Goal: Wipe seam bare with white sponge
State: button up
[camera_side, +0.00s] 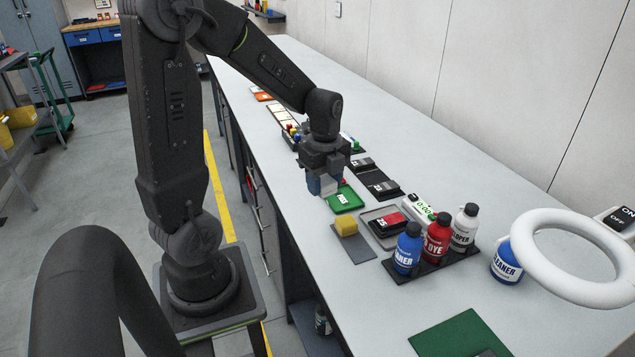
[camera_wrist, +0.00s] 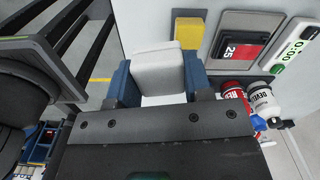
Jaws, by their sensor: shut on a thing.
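My gripper (camera_side: 324,188) has blue fingers and is above the bench, close to a green labelled tray (camera_side: 344,200). In the wrist view my gripper (camera_wrist: 157,85) is shut on the white sponge (camera_wrist: 157,70), a pale block between the blue fingers. In the side view the fingers mostly hide the sponge. A dark and red block marked 25 (camera_side: 390,223) lies in a grey tray (camera_side: 371,234); the block also shows in the wrist view (camera_wrist: 235,50). I cannot make out a seam on any part.
A yellow sponge (camera_side: 346,226) sits on a dark mat (camera_side: 362,250). A timer (camera_side: 424,208) and blue, red (camera_side: 437,238) and white bottles on a dark rack stand to the right. A white ring (camera_side: 530,222) and another blue bottle (camera_side: 506,265) are nearer.

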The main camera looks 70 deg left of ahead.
aim_at(380, 223)
jog(key=w+d+n, duration=0.3)
jog(key=w+n, duration=0.3)
jog(key=n, duration=0.2)
jog(key=w+d+n, duration=0.3)
jog(key=w+n, duration=0.3)
jog(key=n, duration=0.2)
jog(key=shift+a+f, duration=0.2)
jog(key=shift+f, duration=3.95)
jog(key=shift+w+f, duration=0.2)
jog(key=shift+w, duration=0.6)
jog(key=shift+w+f, duration=0.15)
jog(key=shift+w, duration=0.6)
jog(key=shift+c, duration=0.2)
jog(key=shift+w+r, duration=0.15)
jog(key=shift+w, duration=2.1)
jog(key=shift+s, duration=3.75)
notch_tip(380, 223, up, 8)
